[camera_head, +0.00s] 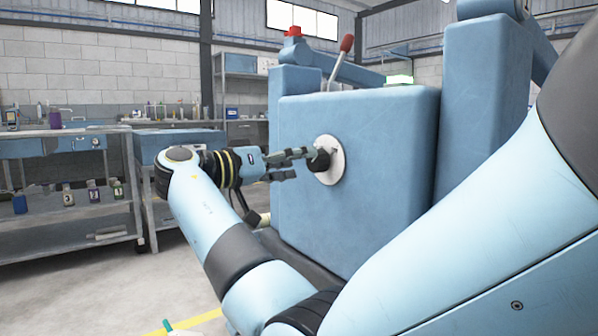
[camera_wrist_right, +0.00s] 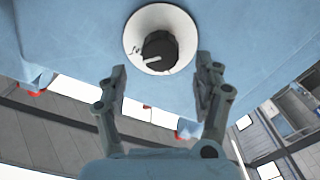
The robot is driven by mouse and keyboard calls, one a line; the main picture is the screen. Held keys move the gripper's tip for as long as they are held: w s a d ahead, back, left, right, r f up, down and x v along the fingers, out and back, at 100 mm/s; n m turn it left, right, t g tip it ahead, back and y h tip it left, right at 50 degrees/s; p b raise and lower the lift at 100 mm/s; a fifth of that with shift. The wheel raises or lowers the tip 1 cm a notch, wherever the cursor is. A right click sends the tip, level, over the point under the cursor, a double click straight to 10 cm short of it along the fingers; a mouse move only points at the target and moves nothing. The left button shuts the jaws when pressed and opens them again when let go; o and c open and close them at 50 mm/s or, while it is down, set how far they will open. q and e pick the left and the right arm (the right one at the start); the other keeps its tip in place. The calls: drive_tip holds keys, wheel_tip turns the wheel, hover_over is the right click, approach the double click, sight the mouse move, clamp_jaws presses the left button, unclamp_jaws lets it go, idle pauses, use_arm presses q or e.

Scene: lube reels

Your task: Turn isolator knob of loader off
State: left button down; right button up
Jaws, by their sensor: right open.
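The isolator knob (camera_head: 318,161) is black and sits on a round white plate (camera_head: 335,162) on the front of the blue loader body (camera_head: 385,130). In the right wrist view the knob (camera_wrist_right: 160,47) shows a white pointer line toward the lower left of the picture; the plate's lettering is too small to read. My right gripper (camera_head: 298,163) is open and empty, its fingers directed at the knob. In the right wrist view the knob appears between and just beyond the fingertips (camera_wrist_right: 161,76), with no clear contact. My left gripper is not in view.
A red-tipped lever (camera_head: 347,43) and a red button (camera_head: 294,31) are on top of the loader. A workbench (camera_head: 68,130) with bottles on its lower shelf and a blue cabinet (camera_head: 178,140) stand at the left.

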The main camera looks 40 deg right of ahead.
sight(312, 160)
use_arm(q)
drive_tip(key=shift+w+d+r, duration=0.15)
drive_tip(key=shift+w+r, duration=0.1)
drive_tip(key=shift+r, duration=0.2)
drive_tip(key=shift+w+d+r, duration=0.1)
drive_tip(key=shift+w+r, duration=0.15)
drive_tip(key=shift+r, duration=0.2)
use_arm(e)
drive_tip(key=d, duration=0.5)
drive_tip(key=shift+s+f, duration=0.1)
drive_tip(key=shift+s, duration=0.15)
drive_tip(key=shift+c, duration=0.3)
drive_tip(key=c, duration=1.1)
